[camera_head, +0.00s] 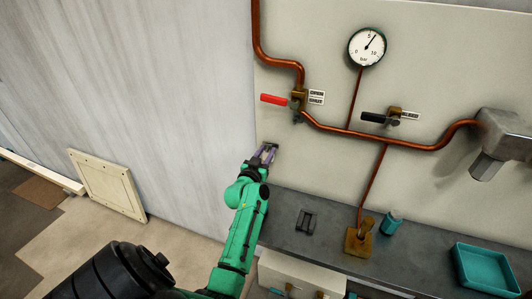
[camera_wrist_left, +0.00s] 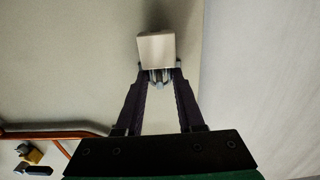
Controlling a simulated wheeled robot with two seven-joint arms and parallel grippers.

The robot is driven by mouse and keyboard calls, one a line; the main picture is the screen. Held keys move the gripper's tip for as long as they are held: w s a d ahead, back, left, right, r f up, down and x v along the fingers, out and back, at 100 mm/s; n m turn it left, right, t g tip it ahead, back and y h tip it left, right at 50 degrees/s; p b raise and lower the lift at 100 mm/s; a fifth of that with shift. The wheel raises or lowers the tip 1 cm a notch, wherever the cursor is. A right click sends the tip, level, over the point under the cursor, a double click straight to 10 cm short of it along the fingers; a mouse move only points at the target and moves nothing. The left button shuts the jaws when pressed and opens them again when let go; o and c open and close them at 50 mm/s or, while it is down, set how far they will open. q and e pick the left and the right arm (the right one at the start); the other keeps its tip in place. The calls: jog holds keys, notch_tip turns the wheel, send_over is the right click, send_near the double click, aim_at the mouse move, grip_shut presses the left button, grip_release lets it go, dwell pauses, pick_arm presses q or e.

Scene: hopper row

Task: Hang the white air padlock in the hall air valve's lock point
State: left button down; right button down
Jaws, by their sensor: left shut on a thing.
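My left gripper (camera_head: 268,152) is shut on the white padlock (camera_wrist_left: 156,50). In the left wrist view the padlock is a pale block at the fingertips (camera_wrist_left: 160,78), with grey metal between them. In the head view the gripper is in front of the wall panel, below and left of the valve with a red handle (camera_head: 273,99). A second valve has a black handle (camera_head: 373,117) and is farther right. My right gripper is not in view.
Copper pipe (camera_head: 345,131) runs across the panel, with a pressure gauge (camera_head: 367,46) above. A grey counter below holds a dark bracket-like item (camera_head: 307,220), a brass fitting (camera_head: 359,240), a teal cup (camera_head: 392,221) and a teal tray (camera_head: 486,271). A grey unit (camera_head: 503,136) projects at right.

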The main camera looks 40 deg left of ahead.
pick_arm(q)
jog(key=shift+s+d+r, duration=0.1)
jog(key=shift+s+r, duration=0.1)
jog(key=shift+s, duration=0.1)
jog(key=shift+p+v, duration=0.75)
jog(key=shift+v, duration=0.45)
jog(key=shift+s+d+p, duration=0.2)
jog(key=shift+s+p, duration=0.1)
jog(key=shift+s, duration=0.2)
jog(key=shift+s+d, duration=0.2)
jog(key=shift+s, duration=0.35)
jog(key=shift+w, duration=0.1)
